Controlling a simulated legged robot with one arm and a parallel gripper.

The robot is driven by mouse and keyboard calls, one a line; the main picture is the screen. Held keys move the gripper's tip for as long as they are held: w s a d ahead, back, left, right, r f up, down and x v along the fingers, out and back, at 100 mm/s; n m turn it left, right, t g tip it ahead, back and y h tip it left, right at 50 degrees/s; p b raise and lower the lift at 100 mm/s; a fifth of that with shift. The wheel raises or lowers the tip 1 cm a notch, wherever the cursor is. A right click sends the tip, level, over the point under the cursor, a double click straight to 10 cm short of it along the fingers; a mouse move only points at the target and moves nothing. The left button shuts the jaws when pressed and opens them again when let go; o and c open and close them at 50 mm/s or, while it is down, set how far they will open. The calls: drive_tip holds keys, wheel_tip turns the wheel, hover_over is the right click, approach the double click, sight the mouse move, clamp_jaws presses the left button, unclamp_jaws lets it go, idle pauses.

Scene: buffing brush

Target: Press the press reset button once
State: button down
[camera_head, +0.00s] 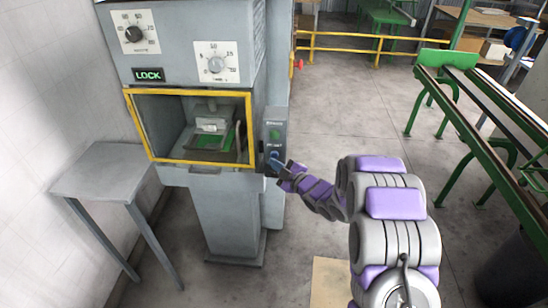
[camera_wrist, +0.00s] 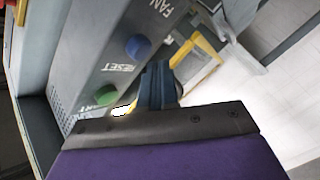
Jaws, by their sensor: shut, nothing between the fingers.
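The press control box (camera_head: 275,128) is on the right side of the grey press. It carries a green button and, below a RESET label, a blue button (camera_head: 274,155). In the wrist view the blue button (camera_wrist: 138,46) shows on a grey panel beside the RESET lettering, with a green button (camera_wrist: 105,95) at lower left. My gripper (camera_head: 276,163) is at the lower part of the box, close to the blue button. In the wrist view my gripper (camera_wrist: 158,68) is shut and empty, just right of and below the blue button. I cannot tell whether it touches the panel.
A small grey side table (camera_head: 105,170) stands at left. A green-legged conveyor (camera_head: 490,110) is at right.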

drive_tip(key=s+b, duration=0.2)
drive_tip(key=s, duration=0.3)
drive_tip(key=shift+a, duration=0.15)
idle(0.8)
drive_tip(key=s+d+r+m+g+h, duration=0.1)
drive_tip(key=d+r+m+h, duration=0.15)
drive_tip(key=d+h, duration=0.35)
drive_tip(key=s+d+r+m+h, duration=0.1)
drive_tip(key=s+d+m+h, duration=0.2)
drive_tip(key=d, duration=0.4)
drive_tip(key=s+d+r+m+g+h, duration=0.2)
drive_tip(key=s+d+m+g+h, duration=0.2)
drive_tip(key=s+d+m, duration=0.5)
drive_tip(key=s+a+r+m+g, duration=0.1)
drive_tip(key=s+g, duration=0.2)
drive_tip(key=s, duration=0.8)
drive_tip(key=s+a+r+m+g, duration=0.1)
drive_tip(key=s+g, duration=0.2)
drive_tip(key=s, duration=0.9)
drive_tip(key=s+a+r+m+g+y, duration=0.1)
drive_tip(key=s+m+g, duration=0.1)
drive_tip(key=s, duration=0.9)
drive_tip(key=shift+s+a+g, duration=0.35)
drive_tip(key=shift+s+g, duration=0.05)
drive_tip(key=shift+g, duration=0.2)
